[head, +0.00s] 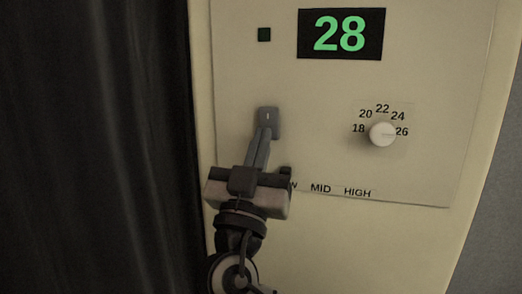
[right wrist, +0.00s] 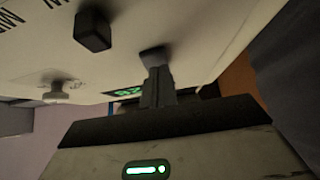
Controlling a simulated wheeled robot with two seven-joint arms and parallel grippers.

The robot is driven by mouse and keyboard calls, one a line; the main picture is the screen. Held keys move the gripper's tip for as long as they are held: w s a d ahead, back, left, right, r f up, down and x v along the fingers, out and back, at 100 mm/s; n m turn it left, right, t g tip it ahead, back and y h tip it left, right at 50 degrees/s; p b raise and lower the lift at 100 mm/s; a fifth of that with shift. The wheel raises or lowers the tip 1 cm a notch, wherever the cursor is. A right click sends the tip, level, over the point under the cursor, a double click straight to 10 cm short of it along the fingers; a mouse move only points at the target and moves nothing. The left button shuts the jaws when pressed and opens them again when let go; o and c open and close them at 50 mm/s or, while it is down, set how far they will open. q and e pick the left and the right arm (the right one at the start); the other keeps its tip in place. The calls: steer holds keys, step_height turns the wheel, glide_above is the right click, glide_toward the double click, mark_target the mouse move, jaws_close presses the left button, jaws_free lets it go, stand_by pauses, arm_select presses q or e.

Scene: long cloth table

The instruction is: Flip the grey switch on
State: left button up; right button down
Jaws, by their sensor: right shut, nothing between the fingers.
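The grey switch (head: 268,114) is on the left of a cream wall panel (head: 325,90), with a small light mark on its upper half. My right gripper (head: 264,132) comes up from below with its fingers shut and empty. Its tips overlap the lower part of the switch; whether they touch it I cannot tell. In the right wrist view the switch (right wrist: 152,54) shows just beyond the closed fingertips (right wrist: 157,75). Which way the switch is tipped is not clear. A small square lamp (head: 264,34) above it is dark. My left gripper is not in view.
A display (head: 340,34) reads 28 in green. A white dial (head: 382,133) sits to the right, among numbers 18 to 26. A black knob (head: 286,171) is close beside my gripper, above a partly hidden LOW, MID, HIGH scale. A dark curtain-like surface (head: 95,140) fills the left.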

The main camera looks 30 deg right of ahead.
arm_select(q)
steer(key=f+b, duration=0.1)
steer(key=b, duration=0.1)
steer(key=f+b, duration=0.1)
steer(key=b, duration=0.2)
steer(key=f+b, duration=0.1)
steer(key=b, duration=0.1)
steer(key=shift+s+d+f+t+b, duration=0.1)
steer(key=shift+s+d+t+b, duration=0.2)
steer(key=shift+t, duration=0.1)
arm_select(e)
steer(key=f+v, duration=0.1)
steer(key=v, duration=1.2)
steer(key=shift+w+d, duration=0.2)
steer(key=shift+w, duration=0.1)
steer(key=shift+r, duration=0.1)
